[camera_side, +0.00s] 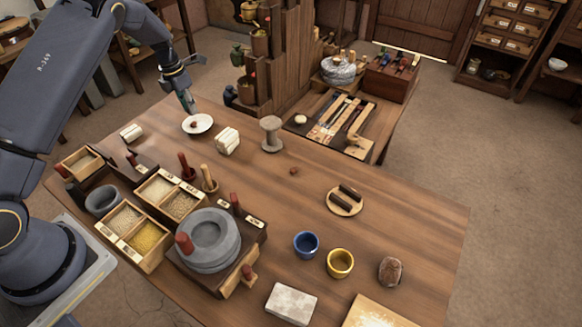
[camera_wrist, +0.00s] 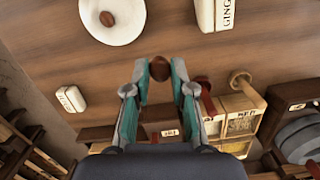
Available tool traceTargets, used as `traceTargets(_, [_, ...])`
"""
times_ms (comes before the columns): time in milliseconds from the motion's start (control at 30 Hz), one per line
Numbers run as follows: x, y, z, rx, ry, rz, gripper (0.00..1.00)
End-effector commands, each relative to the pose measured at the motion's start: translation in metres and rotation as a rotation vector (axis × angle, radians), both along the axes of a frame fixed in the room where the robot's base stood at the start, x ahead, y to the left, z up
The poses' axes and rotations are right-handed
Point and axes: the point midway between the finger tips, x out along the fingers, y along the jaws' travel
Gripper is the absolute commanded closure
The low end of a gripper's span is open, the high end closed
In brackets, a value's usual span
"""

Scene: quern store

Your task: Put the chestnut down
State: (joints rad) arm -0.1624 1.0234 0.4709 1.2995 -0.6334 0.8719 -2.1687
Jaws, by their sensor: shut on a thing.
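In the wrist view, a round brown chestnut (camera_wrist: 160,68) sits between the teal fingertips of my gripper (camera_wrist: 160,76), which is shut on it. In the side view, my gripper (camera_side: 187,102) hangs above the table's far left part, just behind a white plate (camera_side: 205,127); the held chestnut cannot be made out there. The plate also shows at the top of the wrist view (camera_wrist: 128,28), apart from the fingertips. A small brown nut-like thing (camera_side: 194,124) lies on the plate, also in the wrist view (camera_wrist: 107,18). Another small brown thing (camera_side: 294,171) lies mid-table.
White labelled blocks stand right (camera_side: 228,140) and left (camera_side: 131,132) of the plate. A wooden spool (camera_side: 271,133) is farther right. Grain boxes (camera_side: 147,238), a stone quern (camera_side: 208,240), and blue (camera_side: 306,244) and yellow (camera_side: 340,263) cups stand nearer.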

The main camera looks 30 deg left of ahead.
Motion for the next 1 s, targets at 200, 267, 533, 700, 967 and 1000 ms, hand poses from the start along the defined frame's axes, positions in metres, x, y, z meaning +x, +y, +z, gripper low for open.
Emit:
traceTargets(200, [0.038, 0.015, -0.027, 0.000, 0.003, 0.001, 0.90])
traceTargets(267, [0.045, 0.017, -0.039, 0.000, 0.004, 0.000, 0.90])
traceTargets(533, [0.069, 0.026, -0.065, 0.002, 0.001, 0.002, 0.90])
traceTargets(700, [0.073, 0.027, -0.069, 0.002, 0.000, 0.003, 0.90])
traceTargets(967, [0.076, 0.028, -0.099, 0.000, 0.001, 0.002, 0.90])
traceTargets(1000, [0.076, 0.028, -0.102, 0.001, 0.000, 0.002, 0.90])
